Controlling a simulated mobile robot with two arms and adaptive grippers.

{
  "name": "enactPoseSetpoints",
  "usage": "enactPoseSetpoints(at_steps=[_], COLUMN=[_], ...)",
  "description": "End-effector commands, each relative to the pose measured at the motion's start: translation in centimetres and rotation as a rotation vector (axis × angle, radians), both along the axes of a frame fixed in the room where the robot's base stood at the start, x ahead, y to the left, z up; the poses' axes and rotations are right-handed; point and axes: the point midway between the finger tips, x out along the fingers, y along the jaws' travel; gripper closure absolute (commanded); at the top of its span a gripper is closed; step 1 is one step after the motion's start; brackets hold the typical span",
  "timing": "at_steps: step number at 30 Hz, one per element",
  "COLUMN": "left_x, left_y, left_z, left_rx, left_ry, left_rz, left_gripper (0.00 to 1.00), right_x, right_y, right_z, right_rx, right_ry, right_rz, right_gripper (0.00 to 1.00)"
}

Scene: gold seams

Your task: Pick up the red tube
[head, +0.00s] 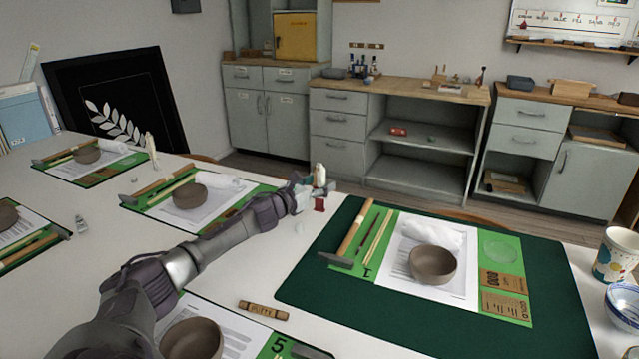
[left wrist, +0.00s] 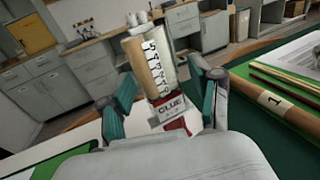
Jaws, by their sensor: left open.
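A glue tube (left wrist: 158,72) stands upright, slightly tilted in the left wrist view, with a cream and clear body, a number scale, a GLUE label and a red band. A red piece (left wrist: 178,126) shows at its foot; it also shows in the head view (head: 319,204). The tube's pale top (head: 319,174) rises just beyond my left gripper (head: 309,193). My left gripper is open, with its teal-padded fingers (left wrist: 162,80) on either side of the tube. Contact cannot be told. My right gripper is not in view.
A green mat (head: 300,277) with a brown bowl (head: 433,264), hammer and sticks lies to the right. Several other place settings lie left on the white table. A patterned cup (head: 616,255) stands at the right edge. A small red object (head: 398,132) lies on the far shelf.

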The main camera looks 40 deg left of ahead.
Motion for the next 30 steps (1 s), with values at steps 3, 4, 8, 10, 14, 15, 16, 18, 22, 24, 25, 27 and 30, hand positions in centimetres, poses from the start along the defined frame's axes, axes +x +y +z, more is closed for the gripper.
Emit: enactPoseSetpoints(at_steps=[3,4,8,10,14,15,16,18,22,24,25,27,30], left_x=[0.0,0.0,0.0,0.0,0.0,0.0,0.0,0.0,0.0,0.0,0.0,0.0,0.0], left_y=[0.0,0.0,0.0,0.0,0.0,0.0,0.0,0.0,0.0,0.0,0.0,0.0,0.0], left_z=[0.0,0.0,0.0,0.0,0.0,0.0,0.0,0.0,0.0,0.0,0.1,0.3,1.0], left_rx=[0.000,0.000,0.000,0.000,0.000,0.001,0.000,0.001,0.001,0.001,0.001,0.002,0.003], left_ry=[0.000,0.000,0.000,0.000,0.000,0.000,0.000,0.000,0.000,0.000,0.000,-0.001,-0.001], left_rz=[0.000,0.000,0.000,0.000,0.000,0.000,0.000,0.000,0.000,0.000,0.000,0.000,0.000], left_gripper=[0.36,0.36,0.46,0.58,0.80,0.86,0.91,1.00,1.00,1.00,1.00,1.00,1.00], right_x=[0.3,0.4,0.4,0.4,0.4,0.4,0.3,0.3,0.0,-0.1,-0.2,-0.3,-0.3], right_y=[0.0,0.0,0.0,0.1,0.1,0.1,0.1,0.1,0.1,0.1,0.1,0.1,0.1], right_z=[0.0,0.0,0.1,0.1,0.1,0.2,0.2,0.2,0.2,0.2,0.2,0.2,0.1], right_rx=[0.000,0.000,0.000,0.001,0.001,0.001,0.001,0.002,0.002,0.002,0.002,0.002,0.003], right_ry=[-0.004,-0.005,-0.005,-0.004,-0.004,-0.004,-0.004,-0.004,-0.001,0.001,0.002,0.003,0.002], right_rz=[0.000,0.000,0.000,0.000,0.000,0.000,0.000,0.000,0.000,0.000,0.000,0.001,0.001], right_gripper=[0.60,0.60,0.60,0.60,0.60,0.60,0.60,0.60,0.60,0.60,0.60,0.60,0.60])
